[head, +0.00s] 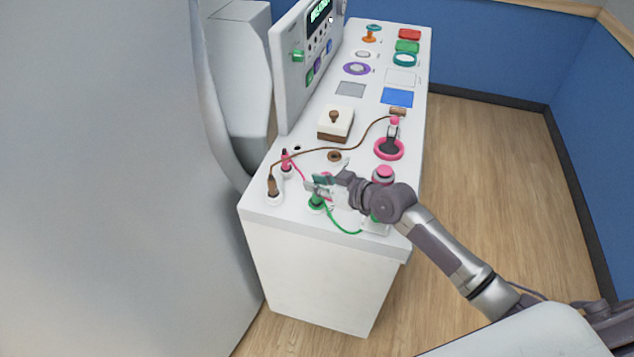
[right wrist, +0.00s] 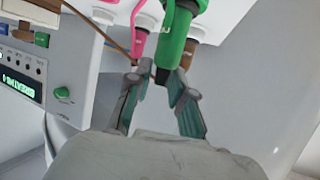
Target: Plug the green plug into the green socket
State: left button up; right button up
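The green plug (head: 317,203) stands at the front of the white table, with a green cable running right from it. My right gripper (head: 321,185) is over it and partly covers it. In the right wrist view the green plug (right wrist: 182,42) has its dark end between the two fingertips (right wrist: 155,88), which are spread apart; I see no clear contact. A green item (head: 310,76) on the upright panel may be the green socket; it is too small to tell. My left gripper is out of view.
A pink plug (head: 286,163) and a brown plug (head: 271,189) with cables stand left of the green one. A wooden-based box (head: 335,123) and pink ring (head: 389,149) lie further back. A pink button (head: 384,175) is close to my right arm.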

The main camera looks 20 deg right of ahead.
jog(key=o, duration=0.5)
jog(key=v, duration=1.2)
jog(key=s+a+f+g+h, duration=0.35)
jog(key=s+a+f, duration=0.25)
jog(key=s+f, duration=0.4)
jog(key=s+d+m+g+h, duration=0.3)
jog(key=s+m+g+h, duration=0.15)
jog(key=s, duration=0.95)
notch_tip(320, 180, down, 26)
jog(key=g, duration=0.1)
jog(key=shift+g+y, duration=0.3)
jog(key=shift+g, duration=0.4)
jog(key=s+d+f, duration=0.1)
jog(key=s+f, duration=0.4)
jog(key=s, duration=0.1)
jog(key=s+d+f, duration=0.1)
jog(key=s+f, duration=0.4)
jog(key=f, duration=0.1)
jog(key=s+d+f, duration=0.1)
jog(key=s+f, duration=0.5)
jog(key=shift+s+d, duration=0.1)
jog(key=shift+s, duration=0.25)
